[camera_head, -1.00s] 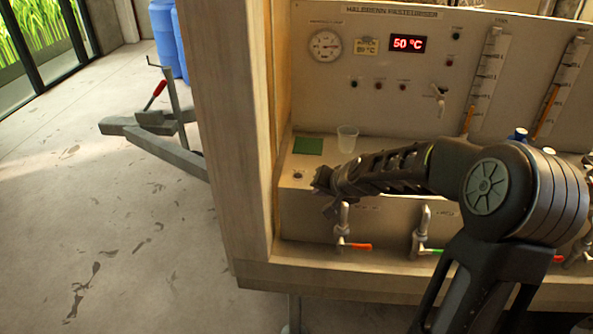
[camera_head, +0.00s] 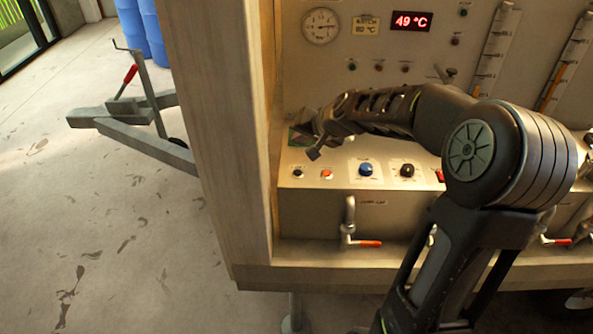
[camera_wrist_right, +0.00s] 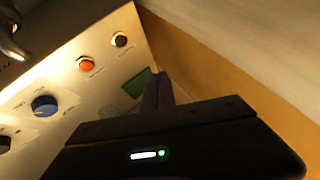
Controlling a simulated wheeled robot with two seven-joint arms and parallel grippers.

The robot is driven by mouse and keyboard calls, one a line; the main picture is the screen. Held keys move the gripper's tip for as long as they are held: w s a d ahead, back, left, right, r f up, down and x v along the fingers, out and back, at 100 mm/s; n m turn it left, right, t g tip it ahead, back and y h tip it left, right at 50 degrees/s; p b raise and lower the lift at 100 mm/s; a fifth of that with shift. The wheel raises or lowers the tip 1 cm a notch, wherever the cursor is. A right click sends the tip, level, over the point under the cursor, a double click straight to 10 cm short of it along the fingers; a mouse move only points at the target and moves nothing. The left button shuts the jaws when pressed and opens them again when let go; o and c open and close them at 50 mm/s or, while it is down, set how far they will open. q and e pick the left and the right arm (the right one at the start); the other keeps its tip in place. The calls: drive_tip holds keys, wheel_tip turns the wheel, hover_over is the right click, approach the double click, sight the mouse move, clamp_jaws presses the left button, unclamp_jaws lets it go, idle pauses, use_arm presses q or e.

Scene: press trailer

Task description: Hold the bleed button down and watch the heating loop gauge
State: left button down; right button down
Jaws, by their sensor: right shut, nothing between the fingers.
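The round white gauge (camera_head: 321,26) is on the upright panel, with a dark needle; its small lettering is unreadable. On the ledge below are a black button (camera_head: 298,174) and an orange-red button (camera_head: 327,174), which also show in the right wrist view as a black button (camera_wrist_right: 119,39) and an orange button (camera_wrist_right: 84,63). I cannot read which is the bleed button. My right gripper (camera_head: 314,151) is shut and empty above the back of the ledge, apart from both buttons. In the wrist view its fingers (camera_wrist_right: 158,92) show beside the green pad (camera_wrist_right: 137,83). My left gripper is out of view.
A red display (camera_head: 411,21) reads 49 °C. A blue knob (camera_head: 366,169) and a black knob (camera_head: 407,170) stand right of the buttons. A red-handled valve (camera_head: 361,242) is below. A wooden post (camera_head: 225,130) closes off the ledge's left side. My right forearm covers part of the ledge.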

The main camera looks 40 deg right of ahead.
sight(300, 174)
drive_tip(key=shift+f+b, duration=3.8)
drive_tip(key=shift+f, duration=0.6)
drive_tip(key=shift+f+b, duration=0.45)
drive_tip(key=shift+b, duration=0.05)
drive_tip(key=shift+f+b, duration=0.4)
drive_tip(key=shift+b, duration=0.05)
idle(2.7)
